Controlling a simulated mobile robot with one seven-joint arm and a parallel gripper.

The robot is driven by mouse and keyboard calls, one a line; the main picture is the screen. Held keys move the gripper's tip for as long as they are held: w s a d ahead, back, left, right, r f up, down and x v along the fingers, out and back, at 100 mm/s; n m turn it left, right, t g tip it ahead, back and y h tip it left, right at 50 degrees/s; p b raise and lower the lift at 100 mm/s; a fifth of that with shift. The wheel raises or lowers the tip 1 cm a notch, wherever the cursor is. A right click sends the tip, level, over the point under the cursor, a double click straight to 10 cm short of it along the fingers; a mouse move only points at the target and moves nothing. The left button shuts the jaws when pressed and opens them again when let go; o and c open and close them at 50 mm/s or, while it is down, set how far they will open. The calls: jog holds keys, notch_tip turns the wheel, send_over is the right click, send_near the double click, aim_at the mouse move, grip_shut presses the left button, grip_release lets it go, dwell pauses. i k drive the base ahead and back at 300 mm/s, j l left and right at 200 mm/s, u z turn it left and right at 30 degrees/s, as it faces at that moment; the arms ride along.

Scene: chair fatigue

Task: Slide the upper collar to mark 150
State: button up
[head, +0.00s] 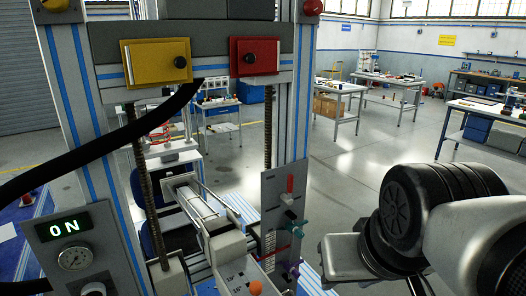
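A grey upright panel (270,190) on the machine's right post carries a pale graduated scale (269,246) low on its face. A red-handled piece (290,185) with a pale base is at the top, a teal knob (298,228) lower, a thin red pointer (276,250) by the scale, and a purple knob (292,269) near the bottom. I cannot tell for sure which is the upper collar, and mark numbers are too small to read. My gripper (346,258) appears as a grey block right of the panel, apart from it; its fingers are not clearly visible.
The machine frame bears a yellow box (157,63) and a red box (255,57). A black cable (100,143) crosses the left. A control panel (72,250) reads ON above a gauge (75,257). An orange knob (255,288) is at bottom centre. Workbenches stand far behind.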

aim_at(288, 226)
jog(key=i+l+z, duration=0.35)
jog(key=i+z, duration=0.3)
jog(key=i, duration=0.2)
